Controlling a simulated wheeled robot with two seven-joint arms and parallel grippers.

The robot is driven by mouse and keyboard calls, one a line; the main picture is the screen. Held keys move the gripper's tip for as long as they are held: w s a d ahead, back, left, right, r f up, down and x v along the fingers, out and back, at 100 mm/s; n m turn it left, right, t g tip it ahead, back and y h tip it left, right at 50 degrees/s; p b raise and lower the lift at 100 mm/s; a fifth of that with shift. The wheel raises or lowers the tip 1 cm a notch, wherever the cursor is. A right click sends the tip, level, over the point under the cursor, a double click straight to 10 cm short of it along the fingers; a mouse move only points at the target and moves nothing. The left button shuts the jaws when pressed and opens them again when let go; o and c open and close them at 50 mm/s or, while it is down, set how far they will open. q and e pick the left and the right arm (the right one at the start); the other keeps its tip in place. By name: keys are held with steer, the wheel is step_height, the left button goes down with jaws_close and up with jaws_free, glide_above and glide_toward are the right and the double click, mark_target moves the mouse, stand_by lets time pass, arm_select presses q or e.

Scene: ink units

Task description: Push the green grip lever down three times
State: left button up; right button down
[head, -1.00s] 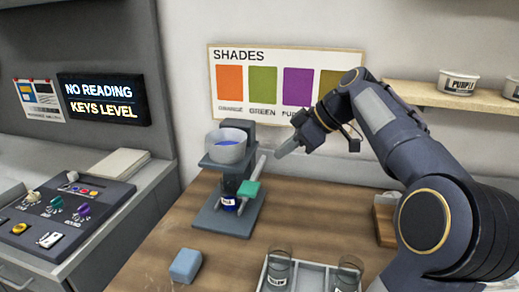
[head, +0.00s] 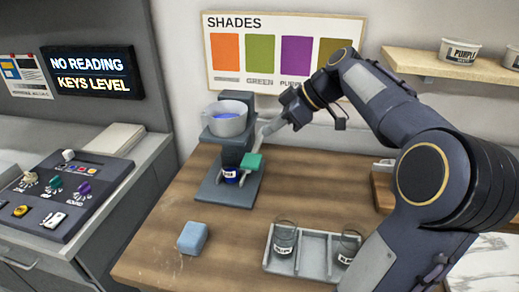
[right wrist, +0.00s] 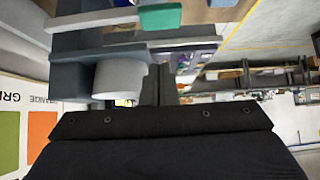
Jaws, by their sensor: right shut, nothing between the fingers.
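The green grip (head: 251,162) is on the lever of a dark press stand (head: 213,193) on the wooden table. A bowl of blue ink (head: 228,121) sits on top of the stand, and a small blue-labelled jar (head: 232,174) stands below. My right gripper (head: 265,132) is shut and empty, just above and right of the green grip; I cannot tell whether it touches the lever. In the right wrist view the green grip (right wrist: 160,17) shows at the top, beyond the fingers (right wrist: 166,85). My left gripper is not in view.
A blue block (head: 192,238) lies at the table's front left. A grey tray (head: 314,262) with glass jars is at the front right. A control panel (head: 68,195) stands left, under a sign (head: 93,73) reading "NO READING KEYS LEVEL". The table between is clear.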

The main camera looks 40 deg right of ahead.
mark_target(248, 158)
steer(key=x, duration=0.4)
step_height(248, 158, down, 3)
steer(key=shift+w+f, duration=0.15)
steer(key=shift+f, duration=0.55)
step_height(248, 158, down, 9)
steer(key=n+t+h+b, duration=0.2)
steer(key=t+h+b, duration=0.1)
steer(key=b, duration=1.6)
steer(key=shift+s+a, duration=0.2)
steer(key=shift+a, duration=0.05)
